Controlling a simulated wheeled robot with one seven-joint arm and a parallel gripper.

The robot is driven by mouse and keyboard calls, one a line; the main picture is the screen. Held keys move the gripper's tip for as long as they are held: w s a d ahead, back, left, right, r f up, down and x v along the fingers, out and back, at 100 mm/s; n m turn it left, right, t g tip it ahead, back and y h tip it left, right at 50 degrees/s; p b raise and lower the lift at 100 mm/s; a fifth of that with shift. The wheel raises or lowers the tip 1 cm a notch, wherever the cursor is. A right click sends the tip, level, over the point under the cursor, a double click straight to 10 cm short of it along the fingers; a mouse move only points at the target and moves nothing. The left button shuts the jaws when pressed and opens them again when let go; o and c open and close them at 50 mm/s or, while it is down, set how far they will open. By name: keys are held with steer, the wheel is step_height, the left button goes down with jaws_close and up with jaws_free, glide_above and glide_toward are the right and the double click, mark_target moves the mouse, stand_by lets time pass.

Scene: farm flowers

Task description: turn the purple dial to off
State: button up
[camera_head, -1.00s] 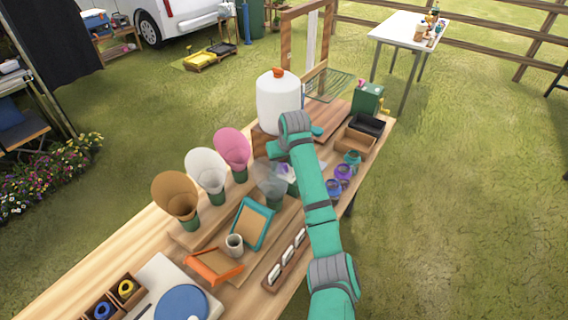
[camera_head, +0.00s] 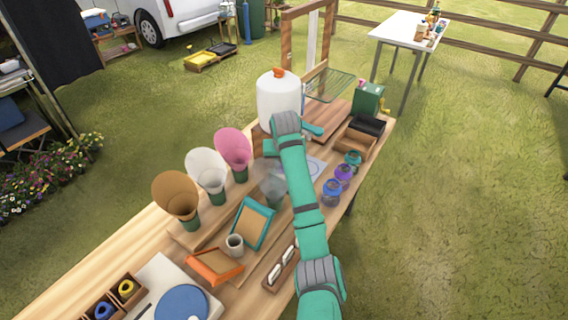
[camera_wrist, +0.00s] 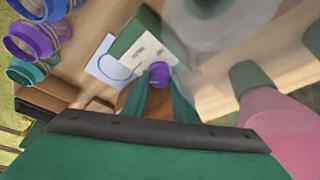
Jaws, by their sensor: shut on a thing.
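The purple dial (camera_wrist: 159,71) shows near the middle of the wrist view, by a white label on a dark green box (camera_wrist: 138,35). My gripper (camera_wrist: 160,82) has its two teal fingers on either side of the dial, shut on it at their tips. The marking on the label is too small to read. In the head view my arm and a translucent grey cone (camera_head: 272,185) hide the dial and the gripper fingers.
A white sheet with a circle (camera_head: 302,169) lies near my arm. Several glass jars (camera_head: 333,191) stand at the table's right edge. Pink (camera_head: 233,147), white and brown cones stand left.

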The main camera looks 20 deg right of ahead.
steer(key=m, duration=0.1)
steer(key=m+h, duration=0.1)
steer(key=m, duration=0.2)
steer(key=shift+w+a+m+g+h, duration=0.15)
steer(key=shift+a+m+g+h, duration=0.1)
steer(key=shift+m+g+h, duration=0.05)
steer(key=m, duration=0.1)
steer(key=m+g+h, duration=0.1)
steer(key=m, duration=0.1)
steer(key=shift+w+a+m, duration=0.15)
steer(key=shift+w+m, duration=0.05)
steer(key=shift+m, duration=0.1)
steer(key=m+g, duration=0.1)
steer(key=m, duration=0.1)
steer(key=shift+r+m, duration=0.1)
steer(key=shift+m, duration=0.3)
steer(key=shift+w+m+g+h, duration=0.15)
steer(key=shift+m+g, duration=0.3)
steer(key=shift+m, duration=0.7)
steer(key=shift+w+m+g+h, duration=0.1)
steer(key=shift+m+g+h, duration=0.25)
steer(key=shift+m, duration=0.8)
steer(key=o, duration=1)
